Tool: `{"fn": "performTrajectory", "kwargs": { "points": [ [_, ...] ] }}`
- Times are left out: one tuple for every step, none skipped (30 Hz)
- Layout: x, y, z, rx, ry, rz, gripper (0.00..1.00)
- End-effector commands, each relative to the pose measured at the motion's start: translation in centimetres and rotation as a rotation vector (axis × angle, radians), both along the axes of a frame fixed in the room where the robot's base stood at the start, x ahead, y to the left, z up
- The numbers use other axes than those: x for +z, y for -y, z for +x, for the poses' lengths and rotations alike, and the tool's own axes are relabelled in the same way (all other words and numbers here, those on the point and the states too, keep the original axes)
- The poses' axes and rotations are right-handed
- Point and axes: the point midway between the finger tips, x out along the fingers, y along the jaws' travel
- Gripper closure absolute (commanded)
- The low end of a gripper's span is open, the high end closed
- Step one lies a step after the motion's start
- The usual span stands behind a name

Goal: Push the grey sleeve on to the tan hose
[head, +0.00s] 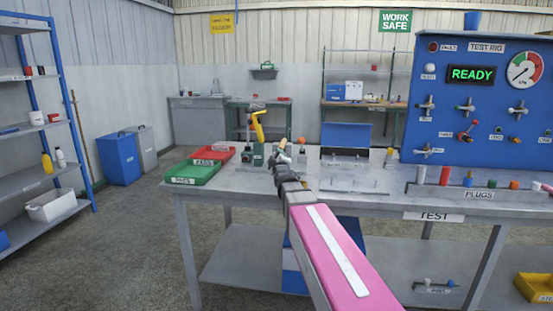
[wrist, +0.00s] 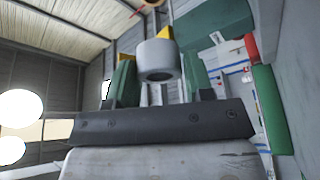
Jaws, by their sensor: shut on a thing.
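My gripper (wrist: 160,82) is shut on the grey sleeve (wrist: 157,58), which sits between the two green fingers in the wrist view. The sleeve's open round end faces the camera. A small part of a tan ring-shaped thing (wrist: 152,3) shows at the top edge beyond the sleeve; it may be the tan hose, but most of it is out of view. In the head view my gripper (head: 283,164) is over the far left part of the bench, beside a yellow hooked thing on a green block. The sleeve is too small there to make out surely, and I cannot tell whether it touches the hose.
The yellow hooked thing (head: 258,125) stands close left of my gripper. Red (head: 214,154) and green (head: 192,173) trays lie at the bench's left end. A blue test rig (head: 480,95) and a plug rack (head: 480,191) stand right. The bench (head: 390,202) has some clear room.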

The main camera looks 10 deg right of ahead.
Motion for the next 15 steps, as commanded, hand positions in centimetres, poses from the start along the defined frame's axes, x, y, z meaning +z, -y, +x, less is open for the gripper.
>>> {"fn": "performTrajectory", "kwargs": {
  "points": [
    [0.0,0.0,0.0,0.0,0.0,0.0,0.74],
    [0.01,0.0,0.0,0.0,0.0,0.0,0.75],
    [0.01,0.0,0.0,0.0,0.0,0.0,0.75],
    [0.01,0.0,0.0,0.0,0.0,0.001,0.75],
    [0.0,0.0,0.0,0.0,0.001,0.002,0.75],
    [0.0,0.0,-0.01,0.0,0.002,0.004,0.75],
    [-0.01,0.0,-0.01,-0.001,0.003,0.007,0.75],
    [-0.02,-0.01,-0.01,-0.001,0.005,0.012,0.75],
    [-0.04,-0.01,-0.01,-0.001,0.007,0.02,0.75],
    [-0.06,-0.01,-0.02,-0.001,0.01,0.028,0.75],
    [-0.07,0.0,-0.04,-0.002,0.015,0.037,0.75],
    [-0.07,0.02,-0.01,-0.003,0.02,0.05,0.75],
    [-0.04,0.09,0.26,-0.003,0.019,0.048,0.75],
    [-0.04,0.15,0.45,-0.003,0.02,0.046,0.75],
    [-0.03,0.22,0.71,-0.003,0.02,0.045,0.75]
  ]
}}
